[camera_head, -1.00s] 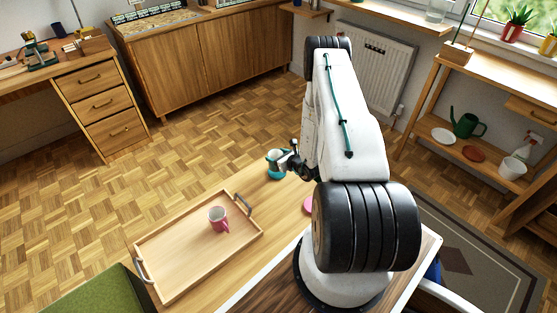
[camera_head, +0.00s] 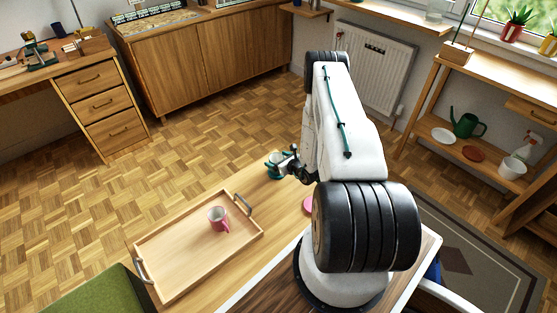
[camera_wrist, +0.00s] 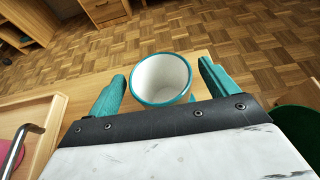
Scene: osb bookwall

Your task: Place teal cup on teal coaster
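The teal cup (camera_head: 274,159), white inside, is at the far edge of the wooden table in the head view, with a teal patch close below it. Whether that patch is the coaster or part of the cup is too small to tell. In the wrist view the cup (camera_wrist: 161,78) stands between the two teal fingers of my gripper (camera_wrist: 162,90), its open mouth towards the camera. A narrow gap shows on each side of the cup, so the gripper looks open around it. The cup's base is hidden. No teal coaster is clearly visible.
A wooden tray (camera_head: 180,262) with metal handles holds a pink mug (camera_head: 218,219) at the left of the table. A pink coaster (camera_head: 307,204) lies partly behind my arm. A green seat (camera_head: 92,292) is at the lower left. Parquet floor lies beyond the table edge.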

